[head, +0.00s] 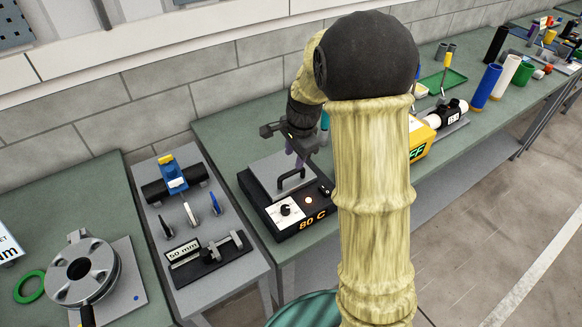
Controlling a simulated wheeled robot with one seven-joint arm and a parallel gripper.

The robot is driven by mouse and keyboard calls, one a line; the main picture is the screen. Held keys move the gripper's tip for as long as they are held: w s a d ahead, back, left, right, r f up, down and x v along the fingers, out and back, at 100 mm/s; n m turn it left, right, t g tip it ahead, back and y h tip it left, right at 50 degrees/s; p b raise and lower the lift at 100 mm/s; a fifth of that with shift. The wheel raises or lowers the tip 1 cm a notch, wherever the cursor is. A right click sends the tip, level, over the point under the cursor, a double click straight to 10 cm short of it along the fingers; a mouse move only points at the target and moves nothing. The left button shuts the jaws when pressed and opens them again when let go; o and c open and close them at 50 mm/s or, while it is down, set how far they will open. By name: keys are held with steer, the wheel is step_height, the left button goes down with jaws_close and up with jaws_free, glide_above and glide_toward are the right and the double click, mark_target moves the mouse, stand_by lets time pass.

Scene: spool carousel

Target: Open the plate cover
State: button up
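The hot plate unit (285,222) is a black box marked "80 C" with a dial and a small lit button on its front. It stands on the green bench in the middle of the head view. Its grey plate cover (268,172) lies flat on top, with a black bar handle (291,180) near the front edge. My gripper (296,158) hangs above the rear of the cover, behind the handle and apart from it. Its fingers are dark and partly hidden, so their opening is unclear. I see nothing held in it.
A lower grey table with a "50 mm" gauge (195,254) and a blue clamp (173,178) stands to the left. A grey spool (83,272) sits further left. Right of my arm are a yellow unit (421,138) and blue, white and green cylinders. A wall runs behind.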

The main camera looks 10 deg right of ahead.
mark_target(291, 172)
steer(key=f, duration=0.2)
steer(key=w+f, duration=0.1)
steer(key=f, duration=0.1)
steer(key=f+p, duration=0.1)
steer(key=f, duration=0.2)
steer(key=shift+w+a, duration=0.15)
steer(key=shift+a, duration=0.05)
jaws_close()
steer(key=shift+a, duration=0.1)
